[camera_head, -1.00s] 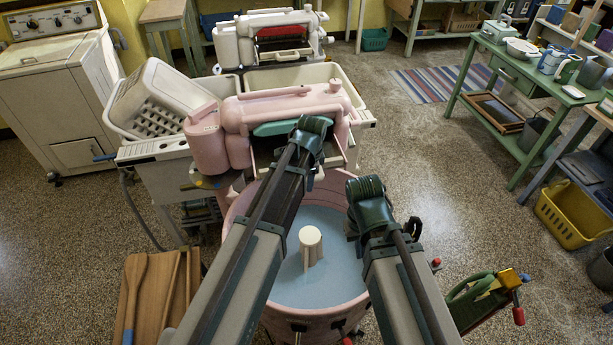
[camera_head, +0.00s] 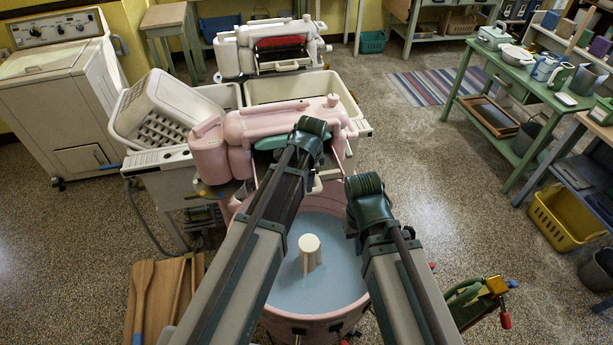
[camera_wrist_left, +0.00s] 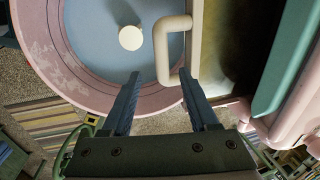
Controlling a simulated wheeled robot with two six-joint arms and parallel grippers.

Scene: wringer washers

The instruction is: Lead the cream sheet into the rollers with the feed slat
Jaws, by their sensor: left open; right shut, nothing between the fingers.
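The pink wringer (camera_head: 262,122) stands above a round pink tub (camera_head: 335,322) of blue water with a white agitator post (camera_head: 310,243). Its rollers are hidden behind my left arm. A cream U-shaped handle (camera_wrist_left: 162,45) sticks out beside the wringer in the left wrist view; I cannot tell whether it belongs to the feed slat. I cannot make out the cream sheet.
A white basket (camera_head: 160,110) lies tilted on the left of the rinse tubs (camera_head: 350,98). A second, white wringer (camera_head: 235,55) stands behind. A wooden board with paddles (camera_head: 150,300) is at lower left. A green table (camera_head: 475,72) and yellow basket (camera_head: 545,222) stand right. Floor between is open.

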